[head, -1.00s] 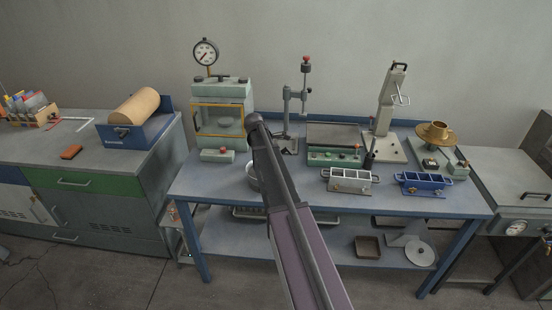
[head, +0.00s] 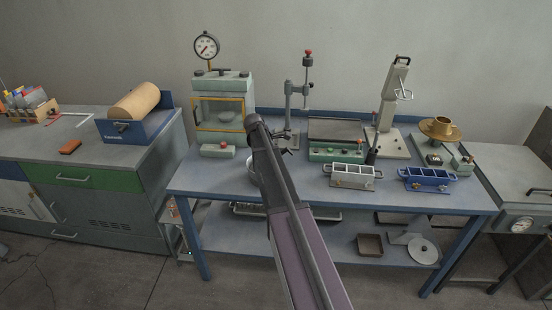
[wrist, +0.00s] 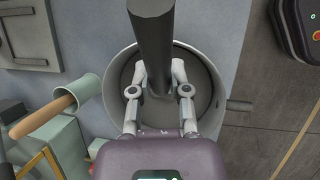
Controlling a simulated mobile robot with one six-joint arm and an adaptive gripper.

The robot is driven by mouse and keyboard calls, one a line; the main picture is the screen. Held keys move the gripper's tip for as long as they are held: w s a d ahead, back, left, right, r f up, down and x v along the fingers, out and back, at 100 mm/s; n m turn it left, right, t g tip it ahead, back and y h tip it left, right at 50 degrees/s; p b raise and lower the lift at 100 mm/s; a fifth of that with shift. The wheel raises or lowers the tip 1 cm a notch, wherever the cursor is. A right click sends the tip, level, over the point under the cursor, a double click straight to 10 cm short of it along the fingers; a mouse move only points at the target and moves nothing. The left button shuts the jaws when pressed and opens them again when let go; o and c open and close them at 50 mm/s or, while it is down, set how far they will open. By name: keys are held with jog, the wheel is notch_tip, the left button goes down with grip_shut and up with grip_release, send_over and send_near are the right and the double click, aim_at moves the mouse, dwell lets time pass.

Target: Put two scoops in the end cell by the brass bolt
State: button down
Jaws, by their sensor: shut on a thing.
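My gripper (wrist: 158,82) is shut on a thick dark grey handle (wrist: 153,35) in the wrist view. The handle goes down into a round grey bowl (wrist: 122,62); its lower end is hard to make out. The bowl's inside looks dark grey. In the head view my arm hides the gripper and most of the bowl (head: 252,174). A grey mould with open cells (head: 352,176) stands right of my arm on the blue bench. A blue mould with cells (head: 428,180) stands further right. Small fittings show on both; I cannot tell which bolt is brass.
A pale green cup-like thing with a wooden handle (wrist: 88,88) is close beside the bowl in the wrist view.

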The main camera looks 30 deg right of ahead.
dwell(0.4)
notch_tip(320, 180, up, 18)
jog(key=p, duration=1.8)
jog(key=shift+w, duration=0.1)
